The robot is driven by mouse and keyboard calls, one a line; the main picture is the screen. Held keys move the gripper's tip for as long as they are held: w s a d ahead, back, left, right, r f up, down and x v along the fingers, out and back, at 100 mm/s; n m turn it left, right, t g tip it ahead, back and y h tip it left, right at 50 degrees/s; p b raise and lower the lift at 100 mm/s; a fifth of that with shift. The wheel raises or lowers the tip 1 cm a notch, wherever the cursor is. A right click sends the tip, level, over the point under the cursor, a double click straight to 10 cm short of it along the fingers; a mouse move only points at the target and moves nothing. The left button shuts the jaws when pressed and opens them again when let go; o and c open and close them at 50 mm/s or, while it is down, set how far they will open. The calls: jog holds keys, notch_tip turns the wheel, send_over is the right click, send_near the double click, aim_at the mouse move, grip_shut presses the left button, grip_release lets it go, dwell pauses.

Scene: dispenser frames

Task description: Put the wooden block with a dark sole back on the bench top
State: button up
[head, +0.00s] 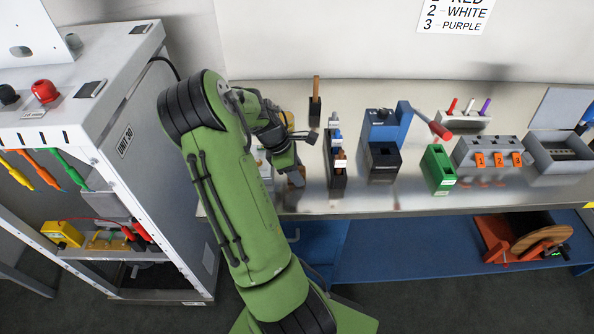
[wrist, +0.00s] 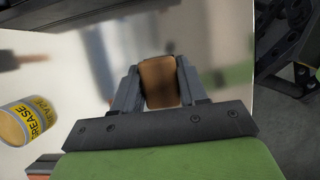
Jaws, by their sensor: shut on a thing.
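My gripper (wrist: 158,88) is shut on the wooden block (wrist: 160,76), which sits between its two grey fingers in the wrist view. The block's brown face shows there; I cannot make out its dark sole. My arm hides most of the fingers there. I cannot tell whether the block touches the bench top or hangs just above it.
A yellow grease can (wrist: 28,122) stands left in the wrist view. Right of my gripper are a dark upright rack (head: 336,172), a blue-and-black dispenser (head: 384,150), a green box (head: 438,168) and a grey numbered unit (head: 488,153). A grey cabinet (head: 130,150) stands left.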

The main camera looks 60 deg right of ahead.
jog(key=o, duration=1)
jog(key=w+a+r+t+p, duration=0.1)
jog(key=w+a+r, duration=0.2)
jog(key=r, duration=0.2)
jog(key=w+a+r+m+p, duration=0.1)
jog(key=w+a+r, duration=0.15)
jog(key=r, duration=0.25)
jog(key=w+a+r+t+p, duration=0.1)
jog(key=w+a+r+p, duration=0.15)
jog(key=r, duration=0.25)
jog(key=a+r+m+t+y+b, duration=0.1)
jog(key=a+r+m+t, duration=0.3)
jog(key=a, duration=0.7)
jog(key=s+a+r+t, duration=0.1)
jog(key=s+a, duration=0.1)
jog(key=a, duration=0.3)
jog(key=s+a+r+t, duration=0.1)
jog(key=s+a+r, duration=0.1)
jog(key=a, duration=0.4)
jog(key=s+a+r+t+y, duration=0.1)
jog(key=s+a, duration=0.3)
jog(key=a, duration=0.2)
jog(key=shift+s+a+r+t, duration=0.15)
jog(key=shift+a+r+t, duration=0.05)
jog(key=shift+t, duration=0.1)
